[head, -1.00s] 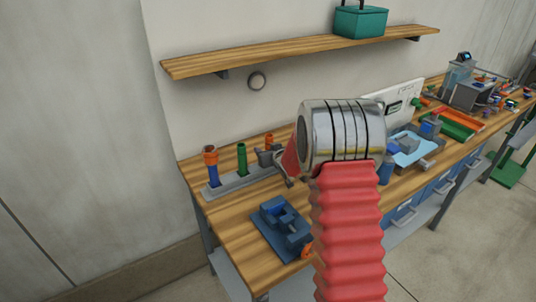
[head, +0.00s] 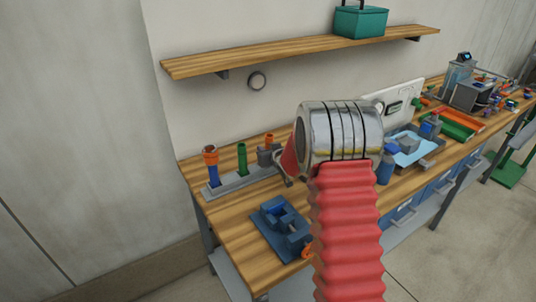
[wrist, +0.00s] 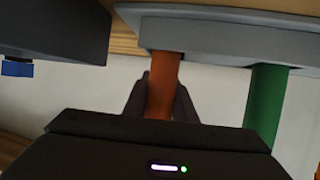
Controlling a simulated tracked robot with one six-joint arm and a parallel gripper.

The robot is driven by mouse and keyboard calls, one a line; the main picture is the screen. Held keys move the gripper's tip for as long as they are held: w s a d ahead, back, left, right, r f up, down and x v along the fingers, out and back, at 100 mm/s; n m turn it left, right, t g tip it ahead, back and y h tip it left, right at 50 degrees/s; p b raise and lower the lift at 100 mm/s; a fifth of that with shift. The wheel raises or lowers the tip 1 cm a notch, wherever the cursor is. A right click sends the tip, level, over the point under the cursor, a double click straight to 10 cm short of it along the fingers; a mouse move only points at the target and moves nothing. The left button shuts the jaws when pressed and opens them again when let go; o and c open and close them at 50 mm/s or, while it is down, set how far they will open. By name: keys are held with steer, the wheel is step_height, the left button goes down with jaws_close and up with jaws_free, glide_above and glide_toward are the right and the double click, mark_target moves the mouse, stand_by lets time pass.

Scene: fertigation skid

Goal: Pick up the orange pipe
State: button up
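The orange pipe (head: 269,139) stands in the grey rack (head: 247,182) on the bench, past the green pipe (head: 242,158). My gripper (head: 265,156) is at the rack, around the orange pipe, partly hidden behind my arm. In the wrist view the rack (wrist: 220,37) is at the top and the orange pipe (wrist: 163,80) runs down from it between my dark gripper fingers (wrist: 160,98), one on each side. I see no clear gap, but cannot tell whether the fingers grip it. The pipe's far end is hidden by my gripper body.
The green pipe (wrist: 265,105) stands close beside my gripper. A blue pipe with an orange top (head: 211,165) stands at the rack's left end. A blue vise (head: 284,226) is on the bench in front. A wooden shelf (head: 300,52) hangs above.

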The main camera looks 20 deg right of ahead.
steer(key=c, duration=0.5)
steer(key=shift+r, duration=0.1)
step_height(320, 180, up, 10)
stand_by(0.4)
stand_by(0.5)
